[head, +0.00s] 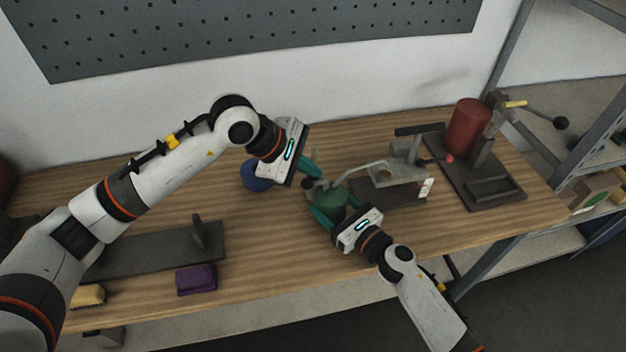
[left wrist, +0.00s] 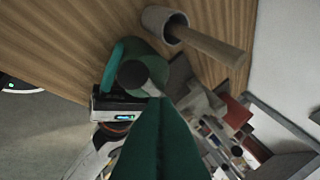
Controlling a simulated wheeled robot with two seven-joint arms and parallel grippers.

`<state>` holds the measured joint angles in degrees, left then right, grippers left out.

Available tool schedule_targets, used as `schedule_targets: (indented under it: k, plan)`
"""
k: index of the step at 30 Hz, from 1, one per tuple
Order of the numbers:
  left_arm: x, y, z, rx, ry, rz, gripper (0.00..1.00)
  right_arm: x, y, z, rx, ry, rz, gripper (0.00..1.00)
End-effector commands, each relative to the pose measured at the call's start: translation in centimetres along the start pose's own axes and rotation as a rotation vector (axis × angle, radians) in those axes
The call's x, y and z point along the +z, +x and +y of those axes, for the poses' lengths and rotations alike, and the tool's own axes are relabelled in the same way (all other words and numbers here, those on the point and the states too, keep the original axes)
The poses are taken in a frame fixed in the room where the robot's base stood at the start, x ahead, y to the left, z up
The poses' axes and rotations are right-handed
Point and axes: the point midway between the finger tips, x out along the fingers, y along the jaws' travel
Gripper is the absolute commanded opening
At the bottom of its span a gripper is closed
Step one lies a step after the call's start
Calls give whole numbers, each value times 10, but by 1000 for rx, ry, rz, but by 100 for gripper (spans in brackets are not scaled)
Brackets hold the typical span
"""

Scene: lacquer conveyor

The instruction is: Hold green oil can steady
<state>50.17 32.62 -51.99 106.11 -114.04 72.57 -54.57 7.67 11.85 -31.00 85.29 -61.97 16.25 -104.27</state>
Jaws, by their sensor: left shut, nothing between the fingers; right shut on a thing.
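The green oil can (head: 333,200) stands on the wooden bench, with a thin grey spout reaching right. My right gripper (head: 336,208) is shut on the can from the front, its teal fingers around the body. In the left wrist view the can (left wrist: 146,56) shows from above with a dark round cap (left wrist: 133,74); my right gripper's housing is just below it. My left gripper (head: 317,174) is shut and empty, its fingertips close above the can's top. In the left wrist view its closed fingers (left wrist: 160,103) point at the cap area; whether they touch cannot be told.
A grey mortar with a wooden pestle (left wrist: 210,45) stands close to the can. A blue round object (head: 254,175) is left of my left gripper. A grey metal fixture (head: 395,178) and a red cylinder (head: 470,127) on a stand are right. A purple block (head: 196,280) lies front left.

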Motion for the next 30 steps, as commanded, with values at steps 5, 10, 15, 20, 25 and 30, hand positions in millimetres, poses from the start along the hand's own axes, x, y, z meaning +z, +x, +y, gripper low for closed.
schedule_targets:
  k: [5,10,15,20,25,30]
  plan:
    - [-9,-12,-10,-4,2,0,0,0,0,0,0,1,0,35]
    - [-18,-24,-18,-4,3,1,0,0,0,0,0,1,0,35]
    - [-24,-32,-24,-2,1,0,0,0,0,0,0,1,0,35]
    - [-25,-33,-24,-1,1,1,0,0,0,0,0,1,-1,35]
    - [-24,-33,-24,-1,1,1,0,0,0,0,0,1,-1,35]
    - [-24,-33,-24,-1,1,0,0,0,0,0,0,1,-1,35]
